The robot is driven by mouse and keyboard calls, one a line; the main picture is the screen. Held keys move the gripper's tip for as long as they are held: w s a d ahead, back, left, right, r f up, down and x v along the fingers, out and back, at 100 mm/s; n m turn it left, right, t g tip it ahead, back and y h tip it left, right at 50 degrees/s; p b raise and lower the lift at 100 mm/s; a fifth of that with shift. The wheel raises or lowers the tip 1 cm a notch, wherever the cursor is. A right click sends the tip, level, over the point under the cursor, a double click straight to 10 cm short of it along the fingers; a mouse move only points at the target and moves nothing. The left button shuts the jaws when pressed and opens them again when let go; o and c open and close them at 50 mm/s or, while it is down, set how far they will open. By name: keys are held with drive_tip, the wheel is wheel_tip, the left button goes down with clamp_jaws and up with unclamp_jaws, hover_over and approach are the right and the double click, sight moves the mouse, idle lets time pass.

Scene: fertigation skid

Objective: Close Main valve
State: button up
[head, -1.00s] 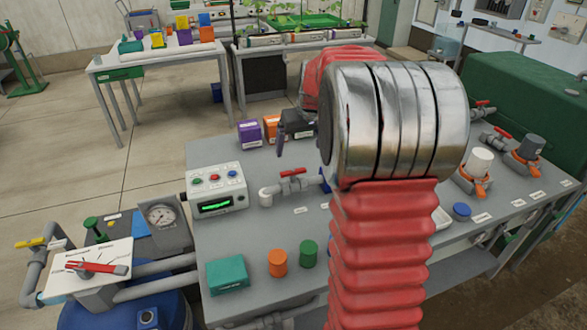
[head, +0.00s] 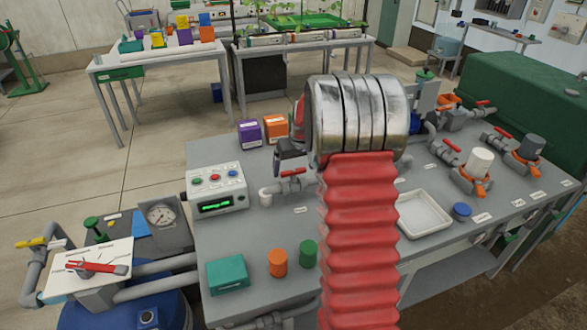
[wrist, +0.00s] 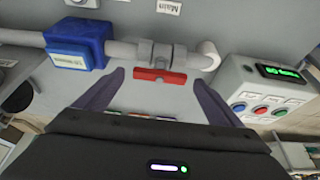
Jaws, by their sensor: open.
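The Main valve is a grey valve on a pipe with a red lever handle (wrist: 160,76). In the wrist view the handle lies in line with the pipe, beside the "Main" label (wrist: 169,6). In the head view the red handle (head: 293,172) shows just left of my arm. My gripper (wrist: 158,92) is open, with one dark finger on each side of the handle in the picture and a clear gap to both. I cannot tell how far it is above the handle. In the head view my arm partly hides the gripper and the pipe's right part.
A blue box (wrist: 75,48) sits on the same pipe close to the left finger. A control box with coloured buttons (head: 216,190) stands left of the valve. Purple (head: 249,133) and orange (head: 275,128) boxes stand behind it. A white tray (head: 424,232) lies to the right.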

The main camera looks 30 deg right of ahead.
drive_tip(key=shift+w+f, duration=0.15)
drive_tip(key=shift+f, duration=0.2)
drive_tip(key=c, duration=0.9)
drive_tip(key=shift+a, duration=0.25)
drive_tip(key=shift+c, duration=0.8)
drive_tip(key=shift+d, duration=0.2)
